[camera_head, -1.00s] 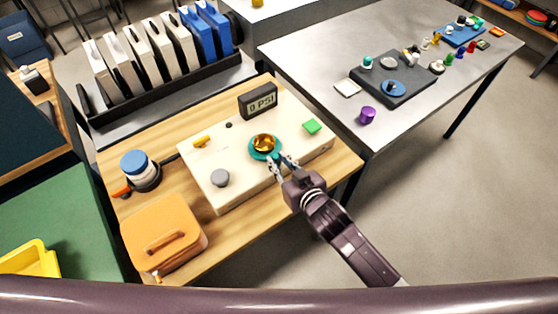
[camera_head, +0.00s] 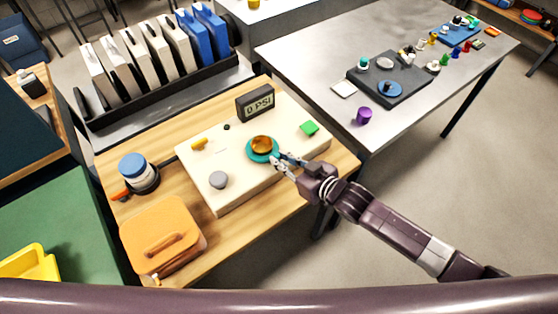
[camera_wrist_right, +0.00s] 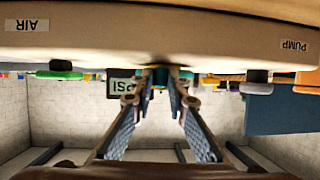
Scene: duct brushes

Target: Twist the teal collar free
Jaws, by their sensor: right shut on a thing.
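The teal collar (camera_head: 254,155) is a ring around the base of a gold dome (camera_head: 262,144) on the cream panel box (camera_head: 240,190). My right gripper (camera_head: 280,162) reaches it from the lower right and is shut on the collar's near right edge. In the right wrist view, upside down, the two fingers (camera_wrist_right: 159,90) close on the collar below the box; the collar is mostly hidden there. I cannot tell whether the collar has lifted from its seat. My left gripper is not in view.
The box also carries a "0 PSI" display (camera_head: 255,102), a grey knob (camera_head: 219,180), a green button (camera_head: 309,128) and a yellow lever (camera_head: 199,144). An orange case (camera_head: 160,235) and a blue-topped canister (camera_head: 134,166) stand to the left. A grey table (camera_head: 330,60) stands behind right.

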